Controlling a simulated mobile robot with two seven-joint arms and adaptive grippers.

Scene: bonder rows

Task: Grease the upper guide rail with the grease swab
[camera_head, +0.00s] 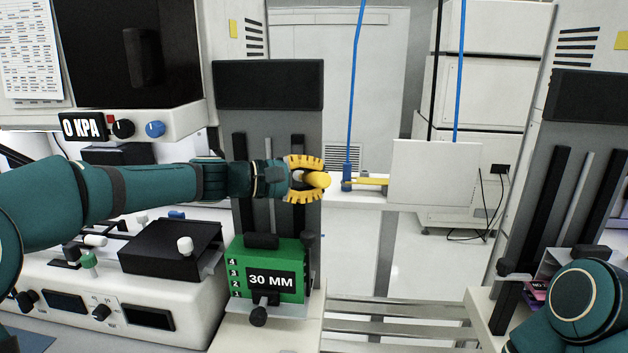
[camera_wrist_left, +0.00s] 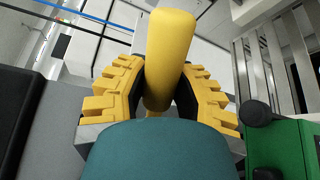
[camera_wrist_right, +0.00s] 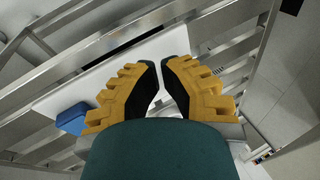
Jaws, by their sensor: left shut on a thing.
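My left gripper (camera_head: 305,180) is shut on a thick yellow handle (camera_head: 318,180), which I take to be the grease swab. The handle also stands between the fingers in the left wrist view (camera_wrist_left: 168,60); its swab end cannot be made out. The gripper is in front of the left machine's grey column, which bears dark upright rails (camera_head: 298,165). I cannot tell which part is the upper guide rail. My right gripper (camera_wrist_right: 163,75) shows only in the right wrist view, with its fingertips almost together and nothing seen between them.
A green box marked 30 MM (camera_head: 290,255) stands below the left gripper. A white panel (camera_head: 433,172) with a yellow bar and blue fitting (camera_head: 347,178) is to the right. Metal rails (camera_head: 400,310) bridge the machines. A blue block (camera_wrist_right: 75,118) shows in the right wrist view.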

